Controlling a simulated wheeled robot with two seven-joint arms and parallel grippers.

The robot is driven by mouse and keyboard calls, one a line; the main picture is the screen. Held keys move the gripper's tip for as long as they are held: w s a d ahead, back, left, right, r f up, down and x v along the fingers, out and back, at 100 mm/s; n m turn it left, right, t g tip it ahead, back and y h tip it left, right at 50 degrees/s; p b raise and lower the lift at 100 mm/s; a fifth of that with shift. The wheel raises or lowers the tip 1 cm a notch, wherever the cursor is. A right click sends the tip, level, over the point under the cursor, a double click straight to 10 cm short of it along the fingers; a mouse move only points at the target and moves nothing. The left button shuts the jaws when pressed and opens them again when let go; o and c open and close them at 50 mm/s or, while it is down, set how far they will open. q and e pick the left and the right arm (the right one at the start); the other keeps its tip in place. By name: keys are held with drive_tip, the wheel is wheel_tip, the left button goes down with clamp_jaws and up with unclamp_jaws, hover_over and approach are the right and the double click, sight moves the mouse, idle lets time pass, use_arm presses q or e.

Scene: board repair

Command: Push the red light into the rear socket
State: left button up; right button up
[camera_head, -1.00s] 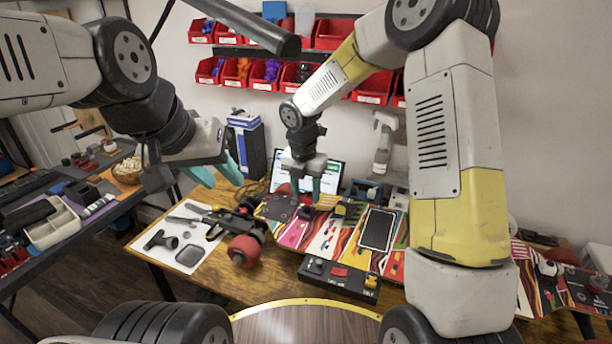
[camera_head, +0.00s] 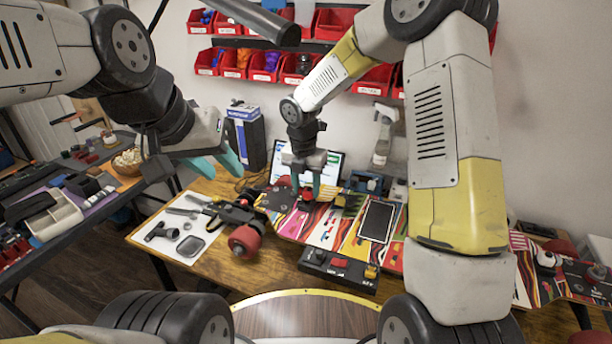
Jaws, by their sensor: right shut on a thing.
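The colourful skateboard (camera_head: 322,228) lies on the wooden workbench, with a dark tail end at its left. My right gripper (camera_head: 306,192) is over this tail end, its teal fingers pointing down. It is shut on the small red light (camera_head: 307,194), which sits between the fingertips, low at the board. The rear socket is hidden or too small to make out, and I cannot tell if the light is seated. My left gripper (camera_head: 218,164) hangs empty and open in the air, left of the board.
A black button box (camera_head: 339,270) stands in front of the board. A red wheel (camera_head: 245,241) and a white tool mat (camera_head: 180,229) are to its left. A laptop (camera_head: 330,168), a spray bottle (camera_head: 383,140) and red bins (camera_head: 265,66) are behind.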

drive_tip(key=shift+f, duration=1.05)
idle(1.9)
drive_tip(key=o, duration=1.5)
drive_tip(key=shift+o, duration=1.3)
drive_tip(key=shift+r, duration=0.3)
drive_tip(key=shift+r, duration=1.15)
drive_tip(key=shift+r, duration=0.15)
